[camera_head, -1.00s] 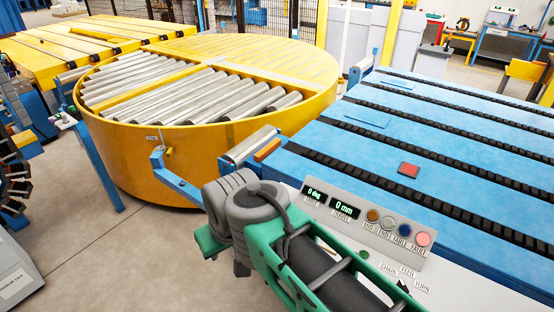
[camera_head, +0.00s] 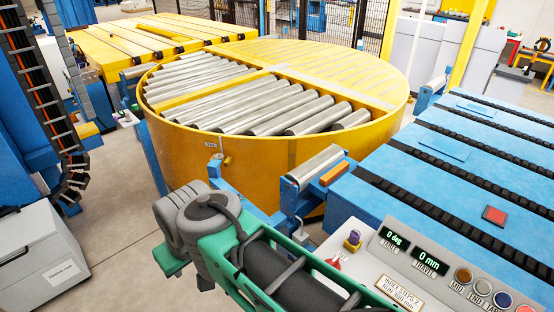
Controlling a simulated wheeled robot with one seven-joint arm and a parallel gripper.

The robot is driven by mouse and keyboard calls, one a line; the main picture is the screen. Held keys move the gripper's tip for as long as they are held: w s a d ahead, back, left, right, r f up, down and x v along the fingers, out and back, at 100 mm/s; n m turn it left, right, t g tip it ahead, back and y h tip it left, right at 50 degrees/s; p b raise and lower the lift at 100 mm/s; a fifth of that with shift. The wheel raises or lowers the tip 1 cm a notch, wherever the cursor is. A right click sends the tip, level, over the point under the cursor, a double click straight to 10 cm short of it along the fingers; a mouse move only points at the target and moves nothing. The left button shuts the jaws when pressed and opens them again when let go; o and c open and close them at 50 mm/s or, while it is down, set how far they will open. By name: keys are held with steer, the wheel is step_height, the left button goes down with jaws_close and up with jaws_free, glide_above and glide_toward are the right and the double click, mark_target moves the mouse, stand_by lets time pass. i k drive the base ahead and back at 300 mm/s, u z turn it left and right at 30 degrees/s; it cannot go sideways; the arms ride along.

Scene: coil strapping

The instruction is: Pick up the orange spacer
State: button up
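The orange spacer (camera_head: 335,173) is a small oblong block. It lies at the near left end of the blue conveyor table (camera_head: 400,203), beside a grey metal roller (camera_head: 317,164). Nothing covers it in the head view. My green and grey arm crosses the bottom middle of the picture, in front of and below the spacer, and is apart from it in the picture. The fingertips of my gripper cannot be seen, so whether it is open or shut does not show.
A large round yellow turntable (camera_head: 200,162) with metal rollers stands behind the spacer. A grey control panel (camera_head: 425,270) is at the lower right. A red square (camera_head: 494,214) lies on the blue table. A grey cabinet (camera_head: 40,262) stands at left; the floor (camera_head: 125,235) between is open.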

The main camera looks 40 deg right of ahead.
mark_target(327, 178)
steer(key=u, duration=0.05)
steer(key=i, duration=1.5)
steer(key=z, duration=0.7)
steer(key=i, duration=0.85)
steer(key=z, duration=1.35)
steer(key=i, duration=0.55)
steer(key=z, duration=0.45)
